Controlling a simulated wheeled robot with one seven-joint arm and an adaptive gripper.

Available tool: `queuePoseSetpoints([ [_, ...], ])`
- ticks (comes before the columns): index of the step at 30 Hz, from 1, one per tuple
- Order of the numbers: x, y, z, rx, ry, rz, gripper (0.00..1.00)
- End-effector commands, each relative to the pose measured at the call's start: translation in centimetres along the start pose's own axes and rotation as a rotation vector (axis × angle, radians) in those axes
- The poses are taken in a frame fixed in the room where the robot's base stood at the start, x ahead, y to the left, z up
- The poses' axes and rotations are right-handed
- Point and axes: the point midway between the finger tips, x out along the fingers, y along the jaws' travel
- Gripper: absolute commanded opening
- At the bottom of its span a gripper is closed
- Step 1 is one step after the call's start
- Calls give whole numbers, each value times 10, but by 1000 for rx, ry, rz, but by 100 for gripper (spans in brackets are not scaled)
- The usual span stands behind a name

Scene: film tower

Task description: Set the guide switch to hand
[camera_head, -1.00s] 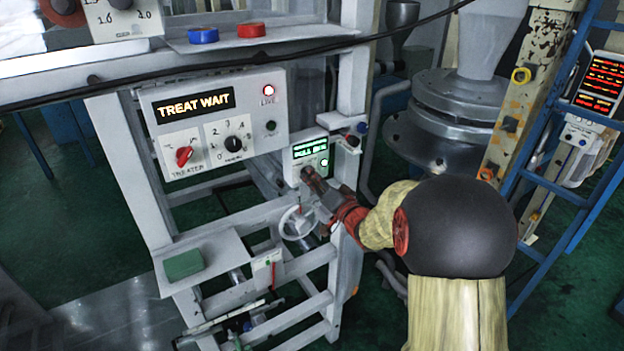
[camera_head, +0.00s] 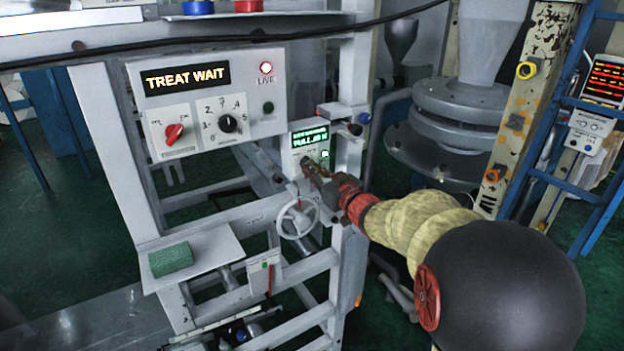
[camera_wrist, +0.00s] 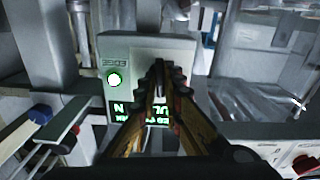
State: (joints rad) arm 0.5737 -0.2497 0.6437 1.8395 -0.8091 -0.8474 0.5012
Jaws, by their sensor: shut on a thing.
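The guide box (camera_head: 298,143) is a small pale box with a green text display, on the frame right of the large control panel. In the wrist view the box (camera_wrist: 133,52) appears upside down, with the word EDGE and a lit green lamp (camera_wrist: 114,80). My gripper (camera_head: 306,166) is at the lower front of the box. In the wrist view its fingers (camera_wrist: 159,72) are together against the box face, shut on the guide switch. The fingers hide the switch, so I cannot tell which way it points. They also cover part of the display.
The control panel (camera_head: 210,98) reads TREAT WAIT and has a red knob (camera_head: 174,132), a black knob (camera_head: 228,123) and a red lamp. A handwheel (camera_head: 298,218) is just below my gripper. A frame post (camera_head: 349,120) stands close right of the box. A green block (camera_head: 171,260) lies on a shelf.

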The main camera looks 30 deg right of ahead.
Motion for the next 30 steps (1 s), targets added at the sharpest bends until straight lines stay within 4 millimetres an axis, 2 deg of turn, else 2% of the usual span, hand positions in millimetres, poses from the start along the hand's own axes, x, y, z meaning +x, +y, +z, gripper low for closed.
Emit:
queuePoseSetpoints([
  [1, 0, -1, 5, -46, 0, 0, 0],
  [15, 0, -1, 5, -462, -1, 0, 0],
  [21, 0, -1, 3, -585, -1, 0, 0],
  [30, 0, -1, 2, -680, -2, -1, 0],
])
